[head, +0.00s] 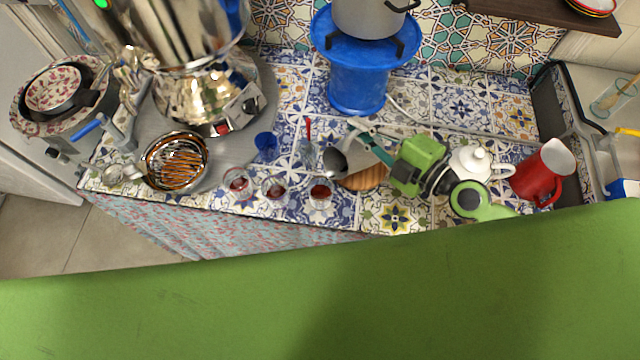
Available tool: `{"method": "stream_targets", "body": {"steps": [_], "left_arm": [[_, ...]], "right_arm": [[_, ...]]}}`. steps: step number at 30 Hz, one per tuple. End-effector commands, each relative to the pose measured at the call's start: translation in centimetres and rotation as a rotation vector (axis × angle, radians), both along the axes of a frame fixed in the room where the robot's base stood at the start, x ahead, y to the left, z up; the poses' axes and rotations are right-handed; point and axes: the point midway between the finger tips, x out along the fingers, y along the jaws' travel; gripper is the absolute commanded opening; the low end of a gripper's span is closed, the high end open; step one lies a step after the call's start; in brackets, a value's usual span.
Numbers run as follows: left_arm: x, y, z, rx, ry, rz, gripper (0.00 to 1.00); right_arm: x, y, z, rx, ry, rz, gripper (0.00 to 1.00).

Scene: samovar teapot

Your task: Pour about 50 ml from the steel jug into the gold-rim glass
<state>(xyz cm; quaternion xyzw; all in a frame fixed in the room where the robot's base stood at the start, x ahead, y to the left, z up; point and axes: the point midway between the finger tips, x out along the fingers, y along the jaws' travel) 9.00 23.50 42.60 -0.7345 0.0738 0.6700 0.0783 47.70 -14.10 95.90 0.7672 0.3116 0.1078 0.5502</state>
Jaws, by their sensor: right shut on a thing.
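The steel jug (358,158) is in the head view right of centre, with its dark mouth toward the lower left. It appears tilted, just above and right of a glass of red-brown liquid (320,193). My right gripper (368,138), with teal fingers, is shut on the jug from the right. Two more glasses with red-brown liquid, one at the left (238,183) and one in the middle (274,190), stand in the same row. The rims are too small to tell which is gold. No stream of liquid shows. My left gripper is not in view.
A round wooden board (368,180) lies under the jug. A white teapot (476,161) and red pitcher (543,173) stand at right. A blue cup (266,146) and clear glass (308,156) stand behind the row.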

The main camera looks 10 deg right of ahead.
Motion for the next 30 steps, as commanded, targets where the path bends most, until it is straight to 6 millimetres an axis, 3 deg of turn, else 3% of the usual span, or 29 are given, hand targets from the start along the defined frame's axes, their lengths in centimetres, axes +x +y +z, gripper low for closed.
{"method": "stream_targets", "body": {"steps": [30], "left_arm": [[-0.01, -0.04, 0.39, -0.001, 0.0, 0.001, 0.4]], "right_arm": [[-0.16, -0.37, 0.52, -0.031, -0.024, 0.002, 0.0]]}}
